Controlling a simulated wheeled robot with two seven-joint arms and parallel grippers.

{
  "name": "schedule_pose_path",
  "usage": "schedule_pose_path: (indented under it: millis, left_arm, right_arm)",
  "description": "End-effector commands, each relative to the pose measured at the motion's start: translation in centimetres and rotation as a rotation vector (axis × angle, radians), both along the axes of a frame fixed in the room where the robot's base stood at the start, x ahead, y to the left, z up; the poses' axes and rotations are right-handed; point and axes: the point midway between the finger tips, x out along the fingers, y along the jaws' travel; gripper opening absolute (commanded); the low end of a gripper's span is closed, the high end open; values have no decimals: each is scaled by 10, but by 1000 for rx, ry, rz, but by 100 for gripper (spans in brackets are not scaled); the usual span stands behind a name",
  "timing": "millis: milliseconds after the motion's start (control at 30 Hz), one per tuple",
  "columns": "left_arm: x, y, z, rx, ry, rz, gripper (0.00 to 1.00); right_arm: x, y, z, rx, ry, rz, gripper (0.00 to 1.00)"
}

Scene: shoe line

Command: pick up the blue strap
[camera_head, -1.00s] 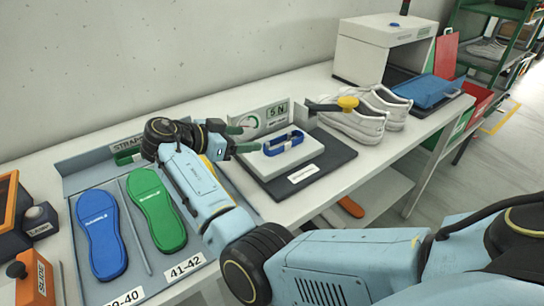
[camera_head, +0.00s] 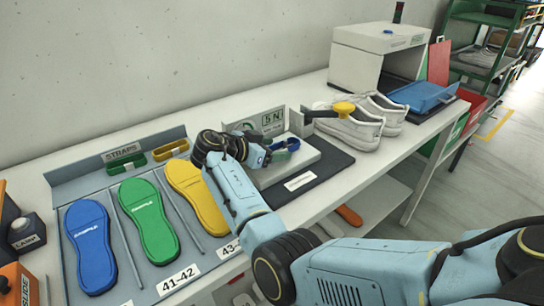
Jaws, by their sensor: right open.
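The blue strap (camera_head: 293,146) is a small loop on the pale block of the test stand (camera_head: 309,150), beside the gauge panel marked 5 N. My right gripper (camera_head: 279,144) is open, with its green fingertips close to the left end of the strap. The gripper and wrist hide part of the strap, so I cannot tell whether the fingers touch it or reach around it. My left gripper is not in view.
White shoes (camera_head: 357,128) stand to the right, before a white machine (camera_head: 376,57) with a blue tray (camera_head: 422,96). At left, the straps tray (camera_head: 66,178) holds green and yellow straps (camera_head: 170,150) and coloured insoles.

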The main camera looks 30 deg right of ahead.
Motion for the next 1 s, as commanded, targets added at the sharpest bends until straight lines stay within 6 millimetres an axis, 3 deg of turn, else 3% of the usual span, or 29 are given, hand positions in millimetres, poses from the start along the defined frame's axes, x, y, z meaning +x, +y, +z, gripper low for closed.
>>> schedule_pose_path:
  millis: [300,667,1000]
  left_arm:
    - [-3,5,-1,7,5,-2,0]
    - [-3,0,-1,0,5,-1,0]
    - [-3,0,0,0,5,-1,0]
  right_arm:
    - [3,-9,-4,1,-1,6,64]
    - [2,-9,-4,1,-1,6,18]
    - [3,-9,5,0,-5,6,15]
